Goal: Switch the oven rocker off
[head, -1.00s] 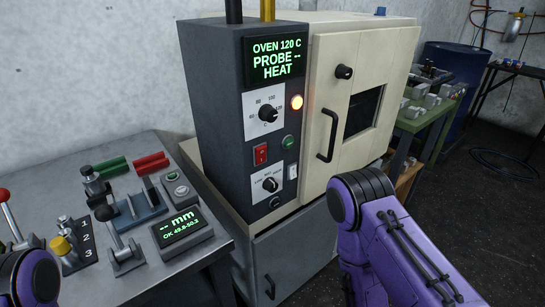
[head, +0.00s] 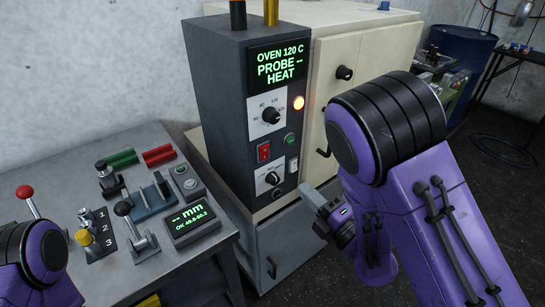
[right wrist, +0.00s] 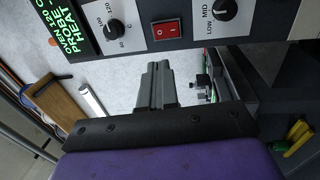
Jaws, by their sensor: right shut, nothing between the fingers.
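The red oven rocker (head: 264,151) sits on the dark control panel of the oven, below the temperature dial. It also shows in the right wrist view (right wrist: 168,31), at the top. The oven display (head: 279,67) reads "OVEN 120 C PROBE -- HEAT", and the orange lamp (head: 299,103) beside the dial glows. My right gripper (head: 310,197) is to the right of and below the rocker in the head view. In the right wrist view its fingers (right wrist: 154,70) are together and empty, pointing towards the panel, apart from the rocker. My left gripper is out of view.
A lower dial (head: 272,178), a green button (head: 291,138) and a pale switch (head: 293,165) are close to the rocker. The oven door handle (head: 326,134) is partly behind my right arm. A grey bench (head: 145,137) with levers and a gauge stands at left.

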